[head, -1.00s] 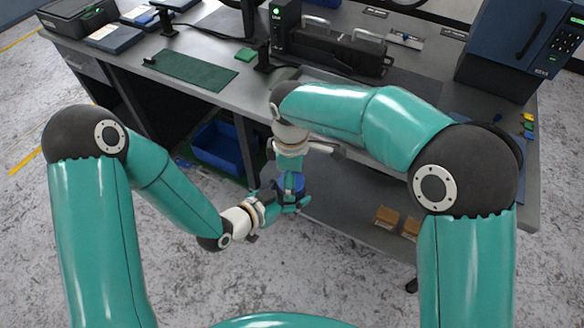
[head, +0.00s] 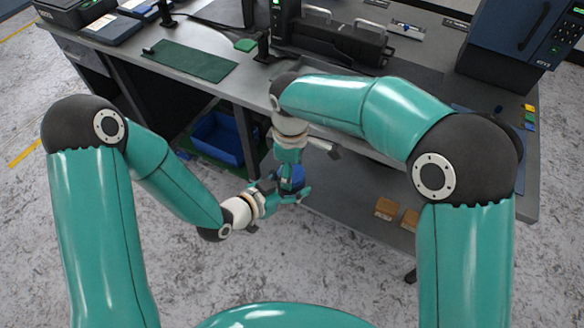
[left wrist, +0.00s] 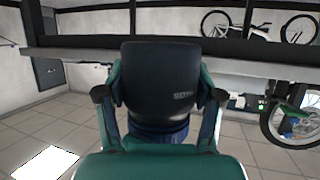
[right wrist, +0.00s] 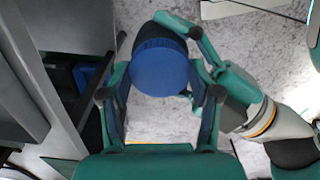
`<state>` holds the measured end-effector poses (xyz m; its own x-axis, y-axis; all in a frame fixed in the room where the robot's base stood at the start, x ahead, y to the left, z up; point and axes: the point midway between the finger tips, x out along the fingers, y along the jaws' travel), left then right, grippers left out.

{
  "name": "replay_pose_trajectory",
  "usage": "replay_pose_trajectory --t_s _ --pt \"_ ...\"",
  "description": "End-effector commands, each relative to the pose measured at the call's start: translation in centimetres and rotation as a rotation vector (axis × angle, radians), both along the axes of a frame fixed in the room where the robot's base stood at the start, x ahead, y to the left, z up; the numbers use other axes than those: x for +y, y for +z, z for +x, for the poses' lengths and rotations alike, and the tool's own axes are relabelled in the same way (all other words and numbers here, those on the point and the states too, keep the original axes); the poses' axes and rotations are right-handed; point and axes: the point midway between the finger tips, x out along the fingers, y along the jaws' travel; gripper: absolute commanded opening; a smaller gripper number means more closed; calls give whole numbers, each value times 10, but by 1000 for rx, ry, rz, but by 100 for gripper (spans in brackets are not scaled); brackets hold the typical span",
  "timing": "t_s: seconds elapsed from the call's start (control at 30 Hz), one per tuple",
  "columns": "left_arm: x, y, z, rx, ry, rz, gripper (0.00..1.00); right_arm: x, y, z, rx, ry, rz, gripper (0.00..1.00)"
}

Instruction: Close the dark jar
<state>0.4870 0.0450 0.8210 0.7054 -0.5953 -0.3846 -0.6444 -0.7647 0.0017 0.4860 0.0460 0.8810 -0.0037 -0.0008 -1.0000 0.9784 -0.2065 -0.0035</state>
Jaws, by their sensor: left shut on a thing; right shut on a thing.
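The dark jar (left wrist: 158,75) has a black body with pale lettering in the left wrist view. Its ribbed blue lid (right wrist: 165,68) faces my right wrist camera and also shows as a blue patch in the head view (head: 291,177). The lid sits against the jar's end; I cannot tell how tightly. My left gripper (head: 290,192) is shut around the jar body, one finger on each side. My right gripper (right wrist: 160,82) comes from above and is shut on the lid, a finger at each side. The jar is held in the air beside the desk.
The grey desk (head: 225,88) has a green mat (head: 190,60), a black case (head: 335,40) and a blue machine (head: 520,45). Under it are a blue bin (head: 220,138) and small brown boxes (head: 387,208) on a lower shelf. Open floor lies in front.

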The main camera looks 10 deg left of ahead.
Motion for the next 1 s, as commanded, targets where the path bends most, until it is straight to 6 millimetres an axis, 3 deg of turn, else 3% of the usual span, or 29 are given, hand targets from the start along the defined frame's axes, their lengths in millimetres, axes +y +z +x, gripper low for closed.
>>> replay_pose_trajectory --t_s 0.13,0.3,0.33,0.5,0.8,1.0 --pt "0 1 0 -1 -1 0 0 0 0 0 -1 -242 0 21" --pt "0 1 0 -2 -1 -1 0 0 0 0 -1 -255 0 21" --pt "0 1 0 -2 -1 -1 0 0 0 0 -1 -254 0 68" --pt "0 1 0 -1 -1 0 0 0 0 0 -1 -253 -1 92" --pt "0 1 0 -2 0 -1 0 1 2 0 1 -252 0 92" --pt "0 1 0 -1 0 0 0 1 24 0 -3 -251 3 92"
